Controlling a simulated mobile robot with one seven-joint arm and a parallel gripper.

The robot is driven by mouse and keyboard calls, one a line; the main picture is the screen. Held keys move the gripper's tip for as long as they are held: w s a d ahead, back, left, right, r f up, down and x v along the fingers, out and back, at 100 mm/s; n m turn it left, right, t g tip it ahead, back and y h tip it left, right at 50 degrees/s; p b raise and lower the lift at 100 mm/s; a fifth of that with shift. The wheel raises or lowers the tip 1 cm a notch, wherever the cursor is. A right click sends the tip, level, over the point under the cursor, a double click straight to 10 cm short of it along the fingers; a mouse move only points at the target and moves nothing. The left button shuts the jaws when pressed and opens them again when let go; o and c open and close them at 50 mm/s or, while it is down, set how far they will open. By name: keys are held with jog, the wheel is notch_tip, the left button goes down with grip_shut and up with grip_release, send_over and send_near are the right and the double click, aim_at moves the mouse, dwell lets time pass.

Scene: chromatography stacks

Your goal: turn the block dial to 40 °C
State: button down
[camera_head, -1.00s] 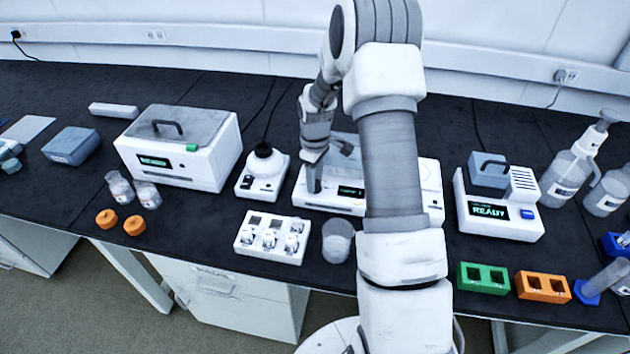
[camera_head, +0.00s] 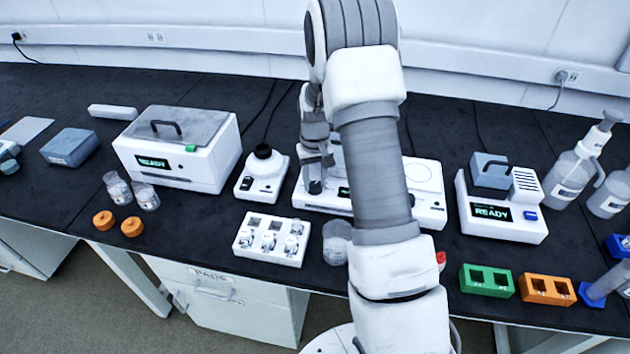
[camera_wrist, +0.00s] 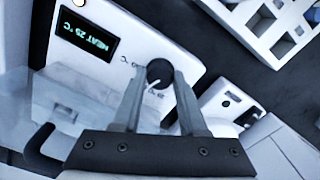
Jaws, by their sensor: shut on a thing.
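The block dial (camera_wrist: 160,72) is a dark round knob with a pale pointer line on the white front of the heating block (camera_wrist: 110,22). My gripper (camera_wrist: 161,76) has its two fingers on either side of the dial, shut on it. The display (camera_wrist: 86,36) on the block reads HEAT 25 °C. Small printed marks ring the dial; the fingers hide some, and the rest are too blurred to read.
A white rack (camera_head: 245,244) stands in front of the block, with a clear beaker (camera_head: 335,243) to its right. A small white device (camera_head: 246,184) stands close on the left. A device reading READY (camera_head: 510,232) stands on the right.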

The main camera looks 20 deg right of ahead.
aim_at(315, 184)
jog(key=shift+m, duration=0.3)
dwell(0.4)
jog(key=shift+c, duration=2.2)
grip_release()
jog(key=shift+r, duration=0.1)
notch_tip(315, 184, up, 17)
jog(key=p, duration=0.1)
jog(key=shift+r+p, duration=0.15)
jog(key=shift+p, duration=0.2)
